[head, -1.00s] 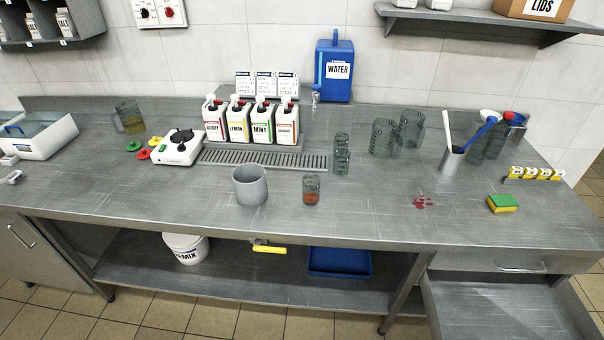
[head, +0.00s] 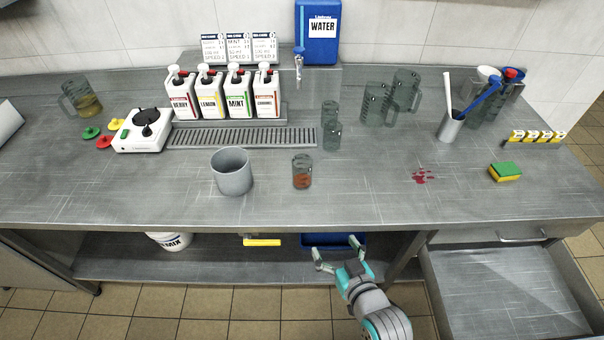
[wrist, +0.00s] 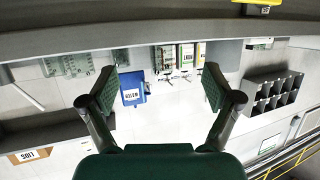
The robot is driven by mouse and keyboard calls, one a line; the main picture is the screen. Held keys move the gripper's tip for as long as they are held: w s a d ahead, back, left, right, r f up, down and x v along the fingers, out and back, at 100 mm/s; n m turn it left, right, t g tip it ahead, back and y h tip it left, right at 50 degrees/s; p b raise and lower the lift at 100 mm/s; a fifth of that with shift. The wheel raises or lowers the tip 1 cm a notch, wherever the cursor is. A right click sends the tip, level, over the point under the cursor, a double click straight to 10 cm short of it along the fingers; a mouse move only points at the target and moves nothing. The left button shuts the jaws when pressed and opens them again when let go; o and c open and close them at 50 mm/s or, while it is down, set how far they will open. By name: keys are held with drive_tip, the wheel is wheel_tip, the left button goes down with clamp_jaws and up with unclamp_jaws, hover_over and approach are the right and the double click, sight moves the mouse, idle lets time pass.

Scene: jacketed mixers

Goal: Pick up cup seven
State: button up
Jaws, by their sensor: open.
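I cannot read the number seven on any cup. A clear cup with red-brown contents (head: 302,172) stands upright near the middle of the counter. Behind it, two clear empty cups (head: 331,136) stand close together by the drip grate's right end. My gripper (head: 339,254) is at the bottom of the head view, in front of the counter's front edge and apart from every cup. Its fingers are spread with nothing between them; this also shows in the wrist view (wrist: 160,88). The wrist view is upside down.
A grey pot (head: 232,174) stands left of the filled cup. Clear measuring jugs (head: 375,104) and a utensil holder (head: 451,127) stand to the right. A red spill (head: 422,175) and a sponge (head: 505,172) lie on the counter. An open drawer (head: 505,290) juts out at right.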

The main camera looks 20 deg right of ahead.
approach(306, 171)
drive_tip(key=w, duration=0.2)
drive_tip(key=shift+n+y, duration=0.5)
drive_tip(key=x, duration=0.5)
drive_tip(key=shift+w+d+f, duration=0.1)
drive_tip(key=shift+d+f, duration=0.05)
drive_tip(key=shift+d, duration=0.15)
drive_tip(key=shift+f+x, duration=0.15)
drive_tip(key=shift+x, duration=1.3)
drive_tip(key=shift+f+x, duration=0.15)
drive_tip(key=shift+x, duration=1.3)
drive_tip(key=shift+a, duration=0.1)
drive_tip(key=c, duration=1.2)
